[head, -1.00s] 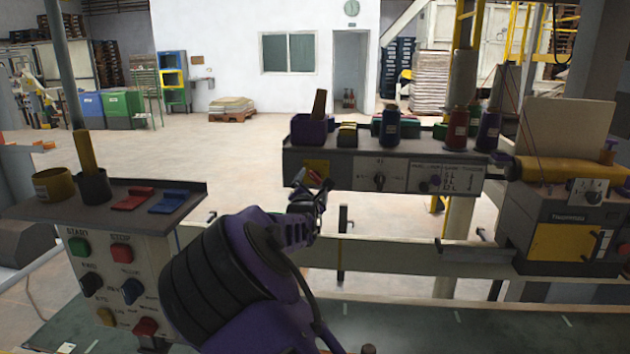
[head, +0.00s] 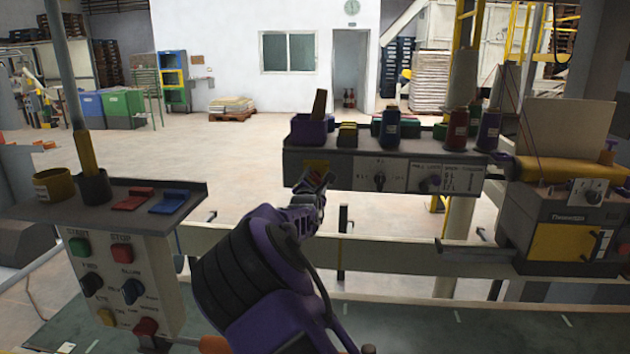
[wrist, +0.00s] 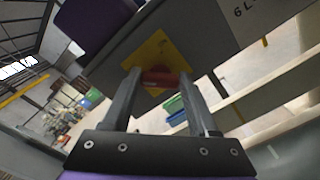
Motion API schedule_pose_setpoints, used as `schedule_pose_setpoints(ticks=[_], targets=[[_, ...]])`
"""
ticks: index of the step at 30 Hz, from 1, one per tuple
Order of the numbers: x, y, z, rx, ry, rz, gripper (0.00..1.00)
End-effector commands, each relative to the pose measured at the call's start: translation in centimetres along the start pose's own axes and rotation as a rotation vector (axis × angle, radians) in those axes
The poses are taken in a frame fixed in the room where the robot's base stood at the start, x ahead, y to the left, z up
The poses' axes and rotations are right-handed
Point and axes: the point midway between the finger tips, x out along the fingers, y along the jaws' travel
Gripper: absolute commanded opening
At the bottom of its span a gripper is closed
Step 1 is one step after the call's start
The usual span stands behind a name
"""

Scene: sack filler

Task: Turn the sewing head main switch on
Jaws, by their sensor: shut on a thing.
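The main switch is a red handle (wrist: 160,78) on a yellow plate (wrist: 158,52) at the left end of the grey box front. The handle lies across between the fingertips, at a slant to the plate's edges. Its exact switch position cannot be told.
The grey box (head: 345,178) carries bins and thread cones on top and a black knob (head: 380,178) to the right. A button panel (head: 125,280) stands at the left. A pale rail (head: 400,252) runs below the box.

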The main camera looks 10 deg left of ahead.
Motion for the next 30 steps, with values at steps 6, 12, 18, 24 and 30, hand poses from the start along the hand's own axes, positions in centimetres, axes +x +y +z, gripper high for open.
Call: schedule_pose_setpoints(ticks=[6,12,18,24,30], targets=[[-0.01,0.00,0.00,0.000,0.000,0.000,0.04],[-0.01,-0.03,-0.03,0.022,0.000,0.000,0.04],[-0.02,-0.10,-0.09,0.106,0.000,0.000,0.04],[-0.02,-0.20,-0.16,0.262,0.001,0.000,0.04],[-0.01,-0.26,-0.14,0.452,0.000,0.000,0.04]])
